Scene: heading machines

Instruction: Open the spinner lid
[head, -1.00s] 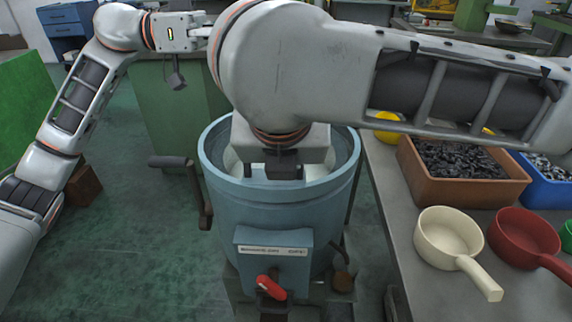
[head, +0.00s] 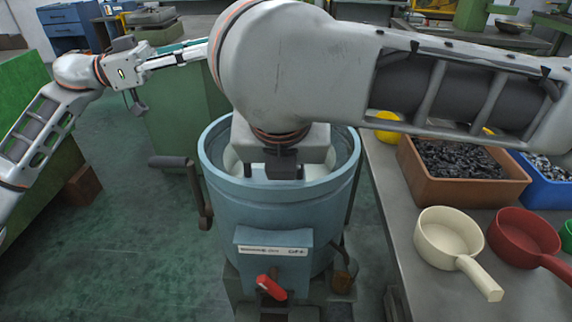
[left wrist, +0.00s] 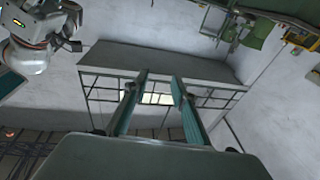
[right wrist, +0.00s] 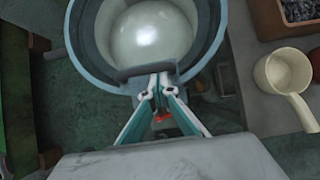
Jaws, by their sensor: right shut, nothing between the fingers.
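The spinner (head: 265,215) is a blue-grey drum that stands upright in the middle of the head view. A pale, shiny round surface (right wrist: 152,35) shows inside its rim in the right wrist view; I cannot tell if this is the lid or the inside. A dark tab (right wrist: 143,71) sits at the near rim. My right gripper (right wrist: 158,80) is shut and empty, its tips at this tab; whether they touch it is unclear. In the head view my right arm hides part of the opening. My left gripper (left wrist: 159,77) is open and empty, away from the spinner at upper left.
A red-handled lever (head: 270,287) and a dark crank arm (head: 185,163) stick out from the drum. The bench at right holds a brown bin (head: 462,187) of dark parts, a cream scoop (head: 448,234) and a red scoop (head: 523,236).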

